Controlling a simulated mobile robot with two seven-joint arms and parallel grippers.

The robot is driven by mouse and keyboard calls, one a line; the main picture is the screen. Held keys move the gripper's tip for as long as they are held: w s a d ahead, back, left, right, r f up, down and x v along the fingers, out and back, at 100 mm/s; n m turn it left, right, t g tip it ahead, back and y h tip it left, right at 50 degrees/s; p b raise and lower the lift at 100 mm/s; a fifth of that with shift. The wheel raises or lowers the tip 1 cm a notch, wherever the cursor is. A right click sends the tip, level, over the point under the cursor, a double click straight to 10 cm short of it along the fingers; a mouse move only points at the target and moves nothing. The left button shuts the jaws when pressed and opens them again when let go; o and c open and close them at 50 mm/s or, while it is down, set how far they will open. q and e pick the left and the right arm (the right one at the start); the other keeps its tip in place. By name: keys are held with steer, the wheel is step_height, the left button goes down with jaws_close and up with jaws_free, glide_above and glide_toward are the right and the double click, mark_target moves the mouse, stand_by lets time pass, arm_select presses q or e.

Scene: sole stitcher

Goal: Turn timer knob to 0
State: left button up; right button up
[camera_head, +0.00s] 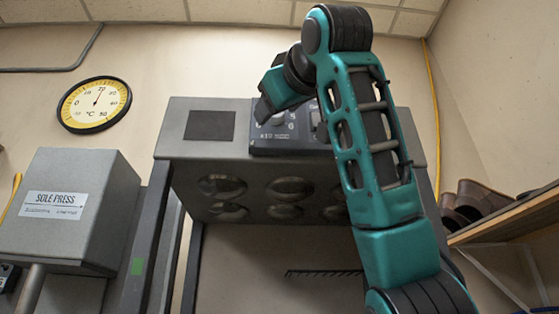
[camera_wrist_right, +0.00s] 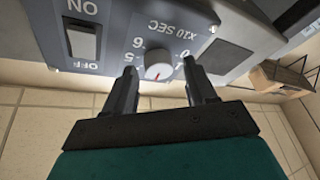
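The timer knob (camera_wrist_right: 157,62) is a small round pale knob with a red mark, on a grey panel (camera_wrist_right: 215,18) marked "X10 SEC". The wrist view shows the panel upside down. The red mark points toward the lower edge of that picture; the exact number it meets is unclear. Numbers 5, 6, 0 and 1 show around it. My right gripper (camera_wrist_right: 162,72) is open, one finger on each side of the knob, with visible gaps. In the head view my right arm reaches up to the control panel (camera_head: 290,144) and partly covers it. My left gripper is out of view.
An ON/OFF rocker switch (camera_wrist_right: 82,42) sits beside the knob, close to one finger. The panel is on a grey machine (camera_head: 180,145) with round openings below. A sole press box (camera_head: 85,185) stands at left, and a wooden shelf (camera_head: 520,213) with brown items at right.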

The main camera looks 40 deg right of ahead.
steer(key=b+v, duration=0.3)
steer(key=v, duration=1)
steer(key=shift+b, duration=0.4)
steer(key=w+a+f+m+g+h+b, duration=0.15)
steer(key=a+m+h, duration=0.35)
steer(key=m, duration=0.8)
steer(key=w+d+r+h+p, duration=0.1)
steer(key=w+d+r+p, duration=0.3)
steer(key=w+d, duration=0.4)
steer(key=w, duration=0.2)
steer(key=shift+w+r, duration=0.35)
steer(key=shift+w, duration=0.05)
steer(key=shift+c, duration=0.3)
